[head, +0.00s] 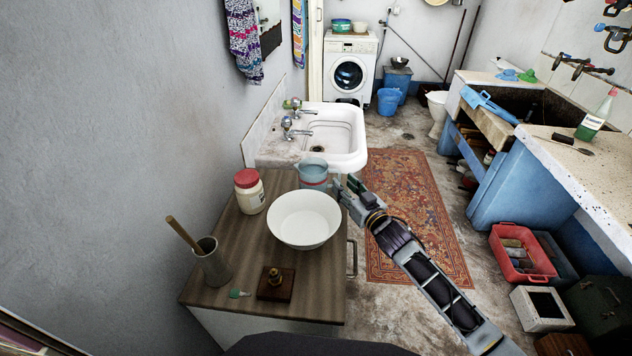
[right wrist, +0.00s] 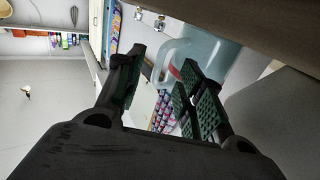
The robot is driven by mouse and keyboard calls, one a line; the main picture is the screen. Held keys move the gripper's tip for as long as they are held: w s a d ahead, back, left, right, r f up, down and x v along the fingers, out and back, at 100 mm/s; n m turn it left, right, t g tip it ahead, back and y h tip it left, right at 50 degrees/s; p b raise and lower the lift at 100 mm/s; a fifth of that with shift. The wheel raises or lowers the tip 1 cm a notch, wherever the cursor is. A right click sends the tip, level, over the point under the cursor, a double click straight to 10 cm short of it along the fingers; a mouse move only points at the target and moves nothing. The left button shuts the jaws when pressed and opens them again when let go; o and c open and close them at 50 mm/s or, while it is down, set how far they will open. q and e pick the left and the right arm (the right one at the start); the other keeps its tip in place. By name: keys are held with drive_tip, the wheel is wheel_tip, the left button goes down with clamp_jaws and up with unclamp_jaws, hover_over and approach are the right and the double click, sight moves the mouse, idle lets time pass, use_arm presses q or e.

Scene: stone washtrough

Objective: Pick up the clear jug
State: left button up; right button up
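The clear jug (head: 313,172) is bluish and see-through, with a reddish band low on it. It stands upright at the far end of the wooden cabinet top, behind the white bowl. My right gripper (head: 345,184) is just right of the jug, reaching in from the right. In the right wrist view the jug (right wrist: 208,52) is at upper middle, its handle pointing left. The open fingers of the right gripper (right wrist: 163,68) appear on either side of the handle in the picture; I cannot tell whether they touch it. My left gripper is not in view.
The white bowl (head: 304,219) stands close in front of the jug. A red-lidded jar (head: 250,193) is to its left. The white sink (head: 335,135) is just behind. A mortar with pestle (head: 211,262) and a weight on a wooden block (head: 275,284) stand nearer.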

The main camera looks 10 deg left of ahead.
drive_tip(key=shift+x, duration=1)
drive_tip(key=shift+c, duration=0.5)
drive_tip(key=c, duration=0.7)
clamp_jaws()
drive_tip(key=shift+r, duration=0.1)
